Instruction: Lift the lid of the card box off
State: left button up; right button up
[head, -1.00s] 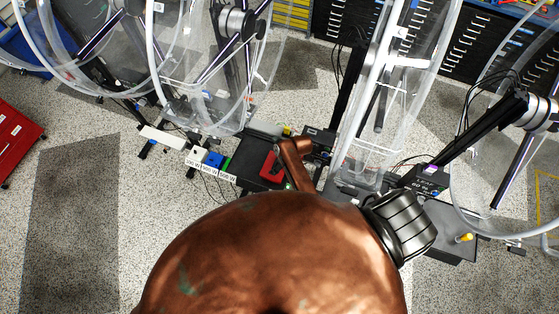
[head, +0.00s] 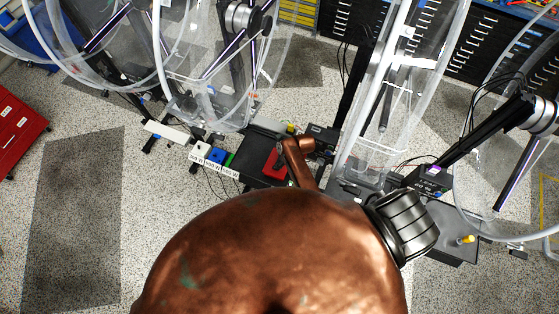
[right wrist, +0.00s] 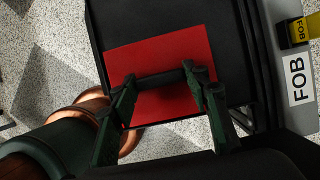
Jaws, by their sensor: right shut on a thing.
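The red card box lid (right wrist: 165,60) shows in the right wrist view as a flat red panel over a black surface. A dark bar (right wrist: 160,79) crosses it between my fingers, and it looks like its handle. My right gripper (right wrist: 160,84) is shut on this bar, a dark green finger at each end. In the head view my right gripper (head: 288,146) is small, beside the red lid (head: 275,164), and partly hidden by my copper arm. I cannot tell whether the lid is clear of the box beneath. My left gripper is in neither view now.
Small white and blue labelled boxes (head: 216,156) sit left of the lid. Speckled floor (head: 160,210) is open at left.

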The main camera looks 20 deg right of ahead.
jog(key=o, duration=0.5)
jog(key=c, duration=0.7)
jog(key=shift+r, duration=1.2)
jog(key=shift+r, duration=0.1)
jog(key=shift+r, duration=1.9)
